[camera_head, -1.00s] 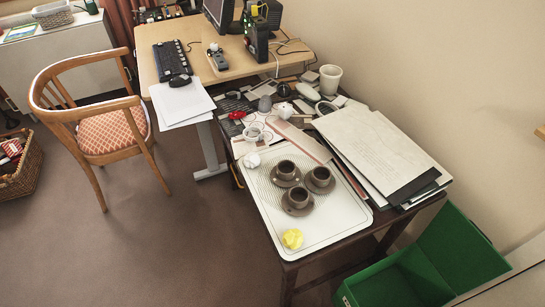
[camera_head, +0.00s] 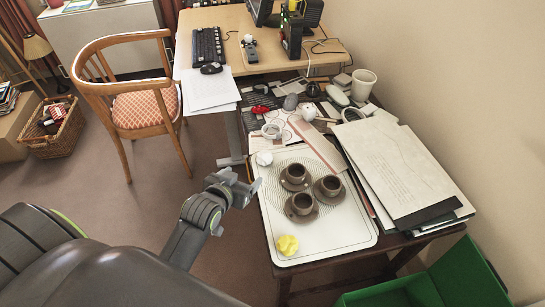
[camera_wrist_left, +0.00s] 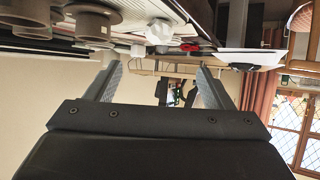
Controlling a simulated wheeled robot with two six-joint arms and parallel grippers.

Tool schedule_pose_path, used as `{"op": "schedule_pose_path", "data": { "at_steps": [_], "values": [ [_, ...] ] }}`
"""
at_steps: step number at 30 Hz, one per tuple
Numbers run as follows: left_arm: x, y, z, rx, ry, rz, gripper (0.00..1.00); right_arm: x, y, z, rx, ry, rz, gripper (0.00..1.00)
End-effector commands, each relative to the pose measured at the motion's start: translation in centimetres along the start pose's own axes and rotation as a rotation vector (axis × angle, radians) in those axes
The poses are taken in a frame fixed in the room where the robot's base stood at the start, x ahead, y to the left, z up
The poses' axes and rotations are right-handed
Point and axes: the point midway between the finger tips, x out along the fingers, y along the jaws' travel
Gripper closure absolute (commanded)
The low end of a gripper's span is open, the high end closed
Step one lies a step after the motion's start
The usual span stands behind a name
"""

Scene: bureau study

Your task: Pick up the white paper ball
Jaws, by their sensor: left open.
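The white paper ball (camera_head: 264,158) lies at the back left corner of the white tray (camera_head: 345,235). My left gripper (camera_head: 240,181) is open and empty, just left of the tray's edge, in front of the ball in the head view and apart from it. The left wrist view looks upside down. There a white crumpled lump (camera_wrist_left: 158,32), apparently the paper ball, shows above and between the open fingers (camera_wrist_left: 160,68). My right gripper is not in view.
Three brown cups on saucers (camera_head: 303,204) and a yellow crumpled ball (camera_head: 288,245) stand on the tray. A stack of papers (camera_head: 395,170) lies to its right. Clutter, including a white mug (camera_head: 363,84), fills the back. A green bin (camera_head: 440,285) stands at front right.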

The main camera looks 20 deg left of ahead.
Motion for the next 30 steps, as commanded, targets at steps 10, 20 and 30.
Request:
{"op": "schedule_pose_path", "data": {
  "at_steps": [10,20,30],
  "values": [
    [6.2,0.0,0.1,0.001,-0.001,0.000,0.25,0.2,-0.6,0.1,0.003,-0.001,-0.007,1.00],
    [10.8,0.0,0.1,0.000,0.000,-0.001,0.25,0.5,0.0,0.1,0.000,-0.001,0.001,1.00],
    [12.9,0.2,0.2,-0.001,-0.001,0.000,0.25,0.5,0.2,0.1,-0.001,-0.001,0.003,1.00]
  ]
}}
